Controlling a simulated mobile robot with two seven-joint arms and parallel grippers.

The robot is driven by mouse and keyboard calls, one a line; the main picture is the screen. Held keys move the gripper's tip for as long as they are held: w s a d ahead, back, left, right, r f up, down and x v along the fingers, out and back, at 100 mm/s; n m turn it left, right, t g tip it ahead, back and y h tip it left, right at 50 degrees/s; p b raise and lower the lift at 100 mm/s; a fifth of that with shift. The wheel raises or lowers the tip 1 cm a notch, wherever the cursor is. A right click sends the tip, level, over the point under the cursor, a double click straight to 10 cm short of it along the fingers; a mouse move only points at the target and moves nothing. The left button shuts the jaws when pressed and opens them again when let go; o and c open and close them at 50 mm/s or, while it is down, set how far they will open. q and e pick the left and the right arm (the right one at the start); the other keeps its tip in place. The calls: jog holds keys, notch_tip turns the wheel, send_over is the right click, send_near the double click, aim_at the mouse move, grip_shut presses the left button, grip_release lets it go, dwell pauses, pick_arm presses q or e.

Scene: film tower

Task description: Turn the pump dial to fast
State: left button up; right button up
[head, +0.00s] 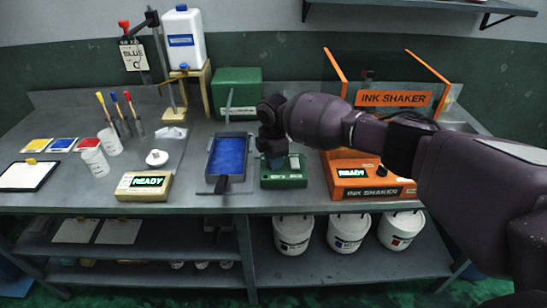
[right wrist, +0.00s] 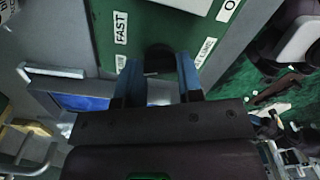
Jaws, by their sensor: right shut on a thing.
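The green pump box (head: 284,182) stands on the bench right of the blue tray. My right gripper (head: 275,160) comes down on it from above and hides much of its top. In the right wrist view, the gripper (right wrist: 158,80) has its two blue fingers shut on a dark round dial (right wrist: 158,56) on the green panel (right wrist: 165,20). A white FAST label (right wrist: 120,28) lies up and left of the dial. Other labels beside the dial are partly hidden or too small to read. I cannot tell which label the dial points to. My left gripper is not in view.
The blue-filled tray (head: 228,156) is close on the left of the pump, and the orange ink shaker (head: 372,190) close on the right. A green box (head: 237,88) stands behind. A yellow READY box (head: 143,187) is further left. White buckets (head: 348,232) sit on the lower shelf.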

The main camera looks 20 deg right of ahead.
jog(key=m+p, duration=0.1)
jog(key=m, duration=0.1)
jog(key=shift+r+m, duration=0.15)
jog(key=shift+m, duration=0.15)
jog(key=m+p, duration=0.2)
jog(key=m, duration=0.1)
jog(key=shift+m+p, duration=0.3)
jog(key=m+p, duration=0.1)
jog(key=m, duration=0.1)
jog(key=shift+m+p, duration=0.4)
pick_arm(q)
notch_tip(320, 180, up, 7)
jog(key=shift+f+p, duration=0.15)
jog(key=shift+p, duration=0.2)
pick_arm(e)
jog(key=shift+m, duration=0.9)
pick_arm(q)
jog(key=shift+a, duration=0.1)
pick_arm(e)
jog(key=o, duration=0.9)
jog(key=shift+o, duration=0.2)
pick_arm(q)
jog(key=shift+p, duration=0.3)
pick_arm(e)
notch_tip(320, 180, up, 11)
jog(key=shift+f, duration=0.2)
